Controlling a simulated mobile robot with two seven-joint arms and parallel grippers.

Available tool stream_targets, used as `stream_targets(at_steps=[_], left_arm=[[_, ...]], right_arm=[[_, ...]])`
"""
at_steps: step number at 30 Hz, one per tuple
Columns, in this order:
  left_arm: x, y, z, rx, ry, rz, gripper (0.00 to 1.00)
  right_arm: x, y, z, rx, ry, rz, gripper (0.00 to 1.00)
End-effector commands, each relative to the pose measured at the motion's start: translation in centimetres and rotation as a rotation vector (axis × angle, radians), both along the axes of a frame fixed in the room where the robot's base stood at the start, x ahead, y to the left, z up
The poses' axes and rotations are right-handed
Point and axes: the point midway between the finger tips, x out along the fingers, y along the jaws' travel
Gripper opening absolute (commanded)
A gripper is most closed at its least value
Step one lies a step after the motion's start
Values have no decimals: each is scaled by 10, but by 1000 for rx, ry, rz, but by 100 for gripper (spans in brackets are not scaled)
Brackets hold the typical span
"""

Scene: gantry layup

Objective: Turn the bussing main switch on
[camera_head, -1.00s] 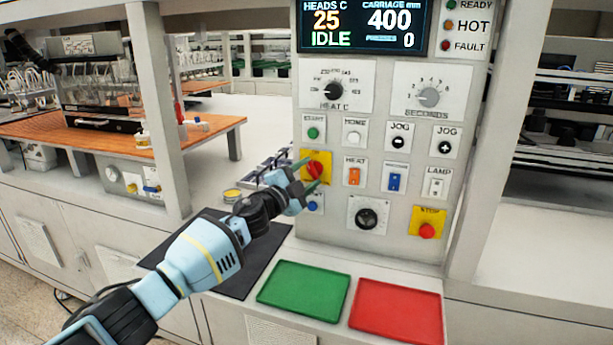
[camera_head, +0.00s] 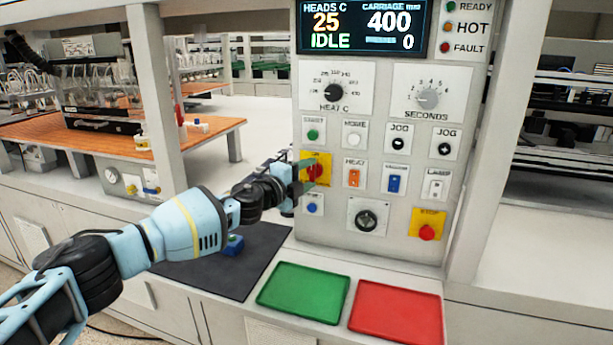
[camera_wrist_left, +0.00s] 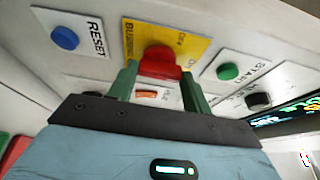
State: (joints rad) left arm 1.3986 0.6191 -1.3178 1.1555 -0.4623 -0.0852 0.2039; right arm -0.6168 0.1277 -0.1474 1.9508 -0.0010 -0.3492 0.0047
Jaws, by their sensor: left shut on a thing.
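The bussing main switch is a red rotary knob (camera_head: 314,171) on a yellow plate (camera_head: 327,160) at the left of the control panel. In the left wrist view the red knob (camera_wrist_left: 160,62) sits on its yellow plate (camera_wrist_left: 186,44), with a partly readable "BUSSING" label. My left gripper (camera_head: 316,168) is at the switch, its green fingers on either side of the knob. In the left wrist view the left gripper (camera_wrist_left: 160,82) is shut on the knob. The exact turn of the knob is hard to read. My right gripper is not in view.
A blue RESET button (camera_head: 312,204) is just below the switch and a green START button (camera_head: 313,134) just above. An orange HEAT rocker (camera_head: 354,176) is to the right. The display (camera_head: 362,27) reads IDLE. Green (camera_head: 305,291) and red (camera_head: 396,311) trays lie below.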

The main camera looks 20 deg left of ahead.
Motion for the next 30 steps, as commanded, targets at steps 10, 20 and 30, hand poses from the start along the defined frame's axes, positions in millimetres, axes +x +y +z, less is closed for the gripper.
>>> stream_targets(at_steps=[10,20,30], left_arm=[[0,0,-1,6,-1,-2,26],[0,-1,0,4,-1,-2,71],[-8,5,0,4,-1,-1,71]], right_arm=[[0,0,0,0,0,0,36],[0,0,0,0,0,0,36],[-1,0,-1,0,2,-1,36]])
